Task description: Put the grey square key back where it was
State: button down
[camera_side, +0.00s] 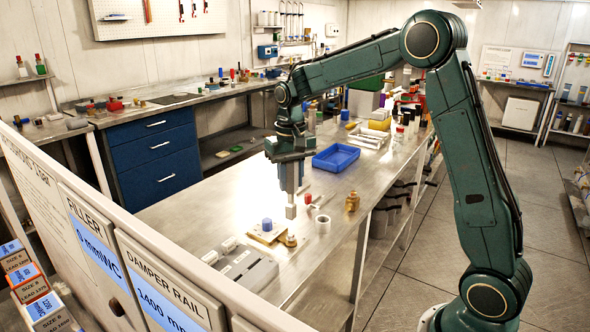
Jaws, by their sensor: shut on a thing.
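My gripper (290,194) points straight down over the steel workbench (215,205). It is shut on a small grey square piece, the grey square key (291,211), which shows at the fingertips. The key is above and a little right of a brass plate (255,238) with a blue round piece (267,225) on it. A small brass fitting (290,240) sits at the plate's right. From this view I cannot tell how high the key is over the bench.
A white cup (322,225), a brass bottle-shaped part (352,202) and a red-tipped tool (308,199) stand or lie right of my gripper. A blue tray (336,158) lies behind. A grey block unit (245,266) is at the front. The bench's left side is clear.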

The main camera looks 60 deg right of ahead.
jog(key=s+d+r, duration=0.3)
jog(key=d+r, duration=0.8)
notch_tip(320, 180, down, 20)
jog(key=shift+s+r, duration=0.15)
dwell(0.9)
jog(key=c, duration=1.1)
grip_release()
notch_tip(320, 180, up, 12)
jog(key=shift+r, duration=0.1)
